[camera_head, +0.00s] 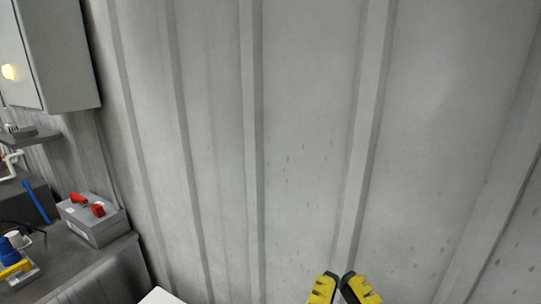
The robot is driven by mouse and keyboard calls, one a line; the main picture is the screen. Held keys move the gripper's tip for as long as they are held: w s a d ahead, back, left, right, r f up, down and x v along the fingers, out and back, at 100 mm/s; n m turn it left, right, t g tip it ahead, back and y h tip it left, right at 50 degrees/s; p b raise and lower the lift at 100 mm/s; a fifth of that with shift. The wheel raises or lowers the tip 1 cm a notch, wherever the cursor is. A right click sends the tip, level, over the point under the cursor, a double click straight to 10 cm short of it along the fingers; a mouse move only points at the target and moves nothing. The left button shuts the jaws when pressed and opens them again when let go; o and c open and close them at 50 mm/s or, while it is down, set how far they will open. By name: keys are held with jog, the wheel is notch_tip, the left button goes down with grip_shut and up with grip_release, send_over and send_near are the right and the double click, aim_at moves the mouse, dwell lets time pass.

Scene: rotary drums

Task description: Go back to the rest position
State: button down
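My gripper (339,283) shows at the bottom edge of the head view, right of the middle. Only its two yellow and black fingertips are in view. They are close together at the top, with a narrow dark gap between them, and I see nothing held there. The rest of my gripper and arm is below the picture. A ribbed grey metal wall (305,150) stands behind the fingertips.
At the left, a grey bench (90,262) carries a grey box with red caps (93,220) and a blue and yellow item (14,262). A grey cabinet (62,60) hangs above. A white corner (160,297) shows at the bottom. No object shows beside the fingertips.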

notch_tip(320, 180, up, 26)
jog(key=p, duration=2.3)
jog(key=shift+r, duration=0.15)
